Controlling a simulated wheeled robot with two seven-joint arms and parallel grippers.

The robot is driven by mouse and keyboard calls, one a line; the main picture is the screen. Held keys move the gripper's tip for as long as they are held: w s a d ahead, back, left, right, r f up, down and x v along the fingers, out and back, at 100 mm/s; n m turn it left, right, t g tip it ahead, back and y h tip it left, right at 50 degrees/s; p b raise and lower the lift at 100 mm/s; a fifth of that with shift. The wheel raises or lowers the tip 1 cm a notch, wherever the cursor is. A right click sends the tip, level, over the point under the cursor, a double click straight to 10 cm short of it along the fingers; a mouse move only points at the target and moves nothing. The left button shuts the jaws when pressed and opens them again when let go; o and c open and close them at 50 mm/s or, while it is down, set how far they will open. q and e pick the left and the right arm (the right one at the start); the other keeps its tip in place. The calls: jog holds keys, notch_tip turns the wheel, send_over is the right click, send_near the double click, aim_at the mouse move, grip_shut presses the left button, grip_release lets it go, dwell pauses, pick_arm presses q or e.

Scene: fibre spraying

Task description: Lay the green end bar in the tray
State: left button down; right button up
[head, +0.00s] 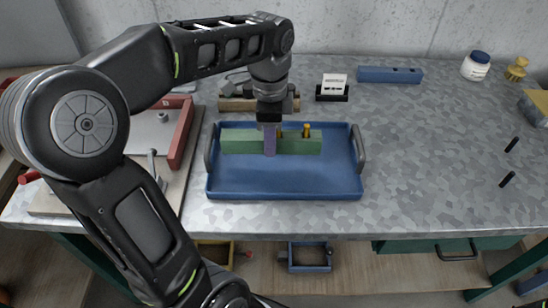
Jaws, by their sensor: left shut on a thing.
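The green end bar (235,141) is a long block lying across the far half of the blue tray (285,184). Its length runs left to right, and a small yellow peg stands up at its right part. My left gripper (270,148) comes down from above and is shut on the bar near its middle. The arm reaches in from the left. I cannot tell whether the bar rests on the tray floor or is held slightly above it. My right gripper is not in view.
The tray has a dark handle (359,147) at its right end. A red frame on a board (180,133) stands left of the tray. A blue bar (390,75), a small white card (333,84) and a white jar (475,66) stand at the back. The table right of the tray is mostly clear.

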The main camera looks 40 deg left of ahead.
aim_at(271, 169)
pick_arm(q)
jog(key=shift+f, duration=1.55)
jog(key=shift+f, duration=1.85)
jog(key=shift+f, duration=0.2)
jog(key=c, duration=1)
grip_release()
jog(key=shift+r, duration=0.15)
notch_tip(271, 169, up, 12)
jog(key=shift+r, duration=0.1)
